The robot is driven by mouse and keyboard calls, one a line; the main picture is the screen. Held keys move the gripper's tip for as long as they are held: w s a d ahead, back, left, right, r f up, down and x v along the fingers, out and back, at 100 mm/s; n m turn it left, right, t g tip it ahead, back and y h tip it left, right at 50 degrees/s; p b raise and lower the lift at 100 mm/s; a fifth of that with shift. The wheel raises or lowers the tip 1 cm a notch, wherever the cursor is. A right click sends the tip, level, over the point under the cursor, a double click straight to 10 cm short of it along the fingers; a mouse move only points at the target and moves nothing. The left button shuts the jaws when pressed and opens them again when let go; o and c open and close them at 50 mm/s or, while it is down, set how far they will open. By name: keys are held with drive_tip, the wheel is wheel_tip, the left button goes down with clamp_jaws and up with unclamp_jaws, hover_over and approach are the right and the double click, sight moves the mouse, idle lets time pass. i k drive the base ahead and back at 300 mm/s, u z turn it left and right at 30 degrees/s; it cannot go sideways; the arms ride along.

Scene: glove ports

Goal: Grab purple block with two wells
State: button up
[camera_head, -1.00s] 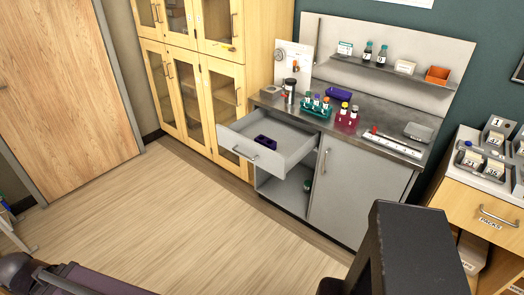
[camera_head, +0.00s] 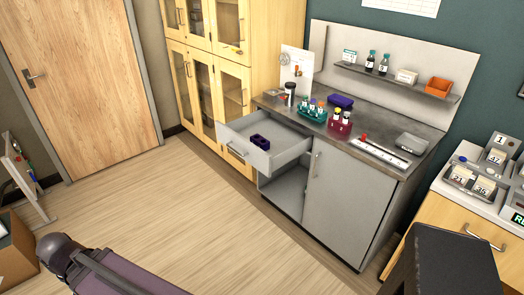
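A dark purple block with two wells (camera_head: 260,142) lies inside the open grey drawer (camera_head: 287,158) of the lab bench. Its two openings face up. Another purple-blue block (camera_head: 340,101) sits on the countertop behind the racks; its wells are too small to make out. My gripper does not show in the head view, so its state and distance to the block cannot be seen.
On the bench (camera_head: 375,128) stand a teal rack (camera_head: 312,114) and a magenta rack (camera_head: 339,128) with vials. A shelf (camera_head: 395,81) runs above. The wooden floor (camera_head: 190,215) before the drawer is clear. A wooden cabinet (camera_head: 430,218) stands at right.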

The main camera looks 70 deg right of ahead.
sight(260, 143)
drive_tip(key=k, duration=1.95)
drive_tip(key=z, duration=1.5)
drive_tip(key=i, duration=1)
drive_tip(key=u, duration=0.1)
